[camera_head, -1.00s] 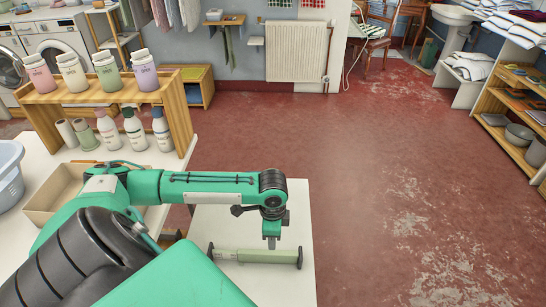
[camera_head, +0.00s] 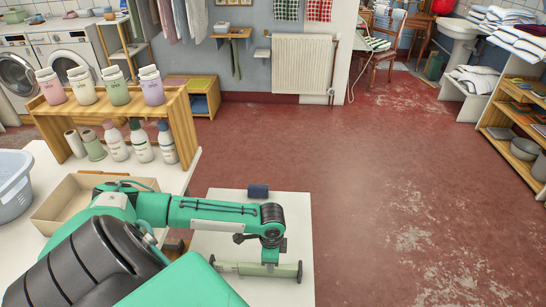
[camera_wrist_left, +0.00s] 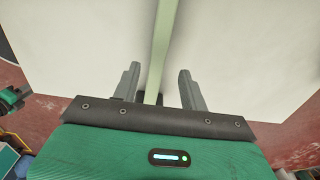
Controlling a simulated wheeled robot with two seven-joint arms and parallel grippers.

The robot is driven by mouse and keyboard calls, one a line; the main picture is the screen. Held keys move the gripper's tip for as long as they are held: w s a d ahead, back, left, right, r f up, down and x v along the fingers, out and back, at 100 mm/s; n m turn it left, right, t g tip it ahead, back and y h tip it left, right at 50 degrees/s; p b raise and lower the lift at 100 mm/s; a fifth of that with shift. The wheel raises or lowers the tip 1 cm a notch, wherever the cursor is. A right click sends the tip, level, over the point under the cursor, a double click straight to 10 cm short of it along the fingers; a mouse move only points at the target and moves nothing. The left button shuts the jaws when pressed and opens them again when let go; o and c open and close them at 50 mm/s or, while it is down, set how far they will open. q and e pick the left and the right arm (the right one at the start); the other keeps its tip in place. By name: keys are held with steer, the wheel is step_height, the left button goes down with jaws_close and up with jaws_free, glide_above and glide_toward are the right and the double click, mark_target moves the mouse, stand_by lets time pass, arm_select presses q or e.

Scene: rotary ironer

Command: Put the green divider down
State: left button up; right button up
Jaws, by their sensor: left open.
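The green divider (camera_head: 242,268) is a long pale green bar with dark end pieces. It lies along the front part of the white tabletop (camera_head: 300,215) in the head view. My left gripper (camera_head: 269,267) is over the divider, right of its middle. In the left wrist view, my left gripper (camera_wrist_left: 160,86) is open, with one finger on each side of the divider (camera_wrist_left: 163,45). Gaps show between the bar and both fingers. Whether the bar rests fully on the tabletop is hard to tell.
A small dark block (camera_head: 258,191) sits at the tabletop's back edge. To the left are an open cardboard-coloured box (camera_head: 62,205), a wooden rack (camera_head: 182,122) with several bottles, and a blue-grey tub (camera_head: 12,190). The red floor to the right is clear.

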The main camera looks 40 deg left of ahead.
arm_select(q)
steer(key=f, duration=0.5)
steer(key=shift+s, duration=0.35)
steer(key=shift+f, duration=0.25)
jaws_close()
arm_select(e)
steer(key=shift+w+r, duration=0.15)
steer(key=shift+r, duration=0.1)
arm_select(q)
steer(key=shift+r, duration=0.1)
steer(key=shift+r, duration=0.5)
step_height(320, 180, up, 19)
steer(key=p, duration=0.1)
arm_select(e)
steer(key=s+f, duration=0.1)
steer(key=s+d+f, duration=0.1)
steer(key=s+f, duration=0.1)
steer(key=shift+s+f, duration=0.15)
steer(key=shift+f, duration=0.15)
